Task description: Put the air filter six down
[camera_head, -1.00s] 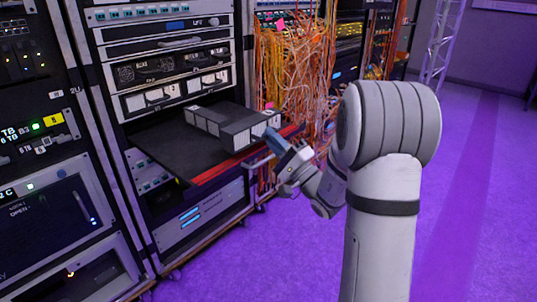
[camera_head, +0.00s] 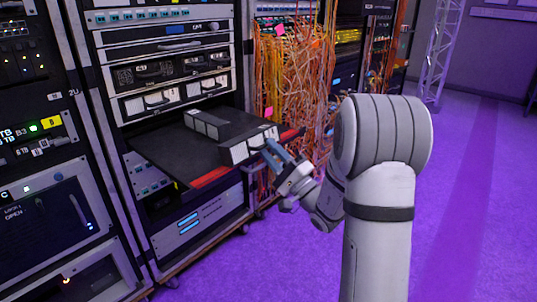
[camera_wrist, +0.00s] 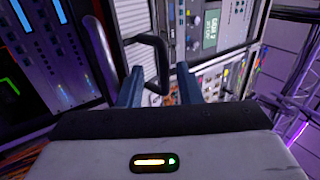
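A long dark grey box with pale square faces, which I take to be the air filter (camera_head: 236,151), lies on a black pulled-out shelf (camera_head: 165,150) with a red front edge. Its near end is close to the shelf's front. No number can be read on it. My gripper (camera_head: 275,152) is at the box's near right end, its blue fingers apart. In the wrist view, my gripper (camera_wrist: 158,82) shows a clear gap between its fingers, with a black loop handle (camera_wrist: 162,58) in front of a pale ribbed panel between them. I cannot tell if the fingers touch the handle.
Rack units fill the rack (camera_head: 165,72) above the shelf, close over its back. Tangled orange cables (camera_head: 285,70) hang just right of the shelf. Another rack (camera_head: 45,160) stands at left. The purple floor (camera_head: 470,200) at right is clear.

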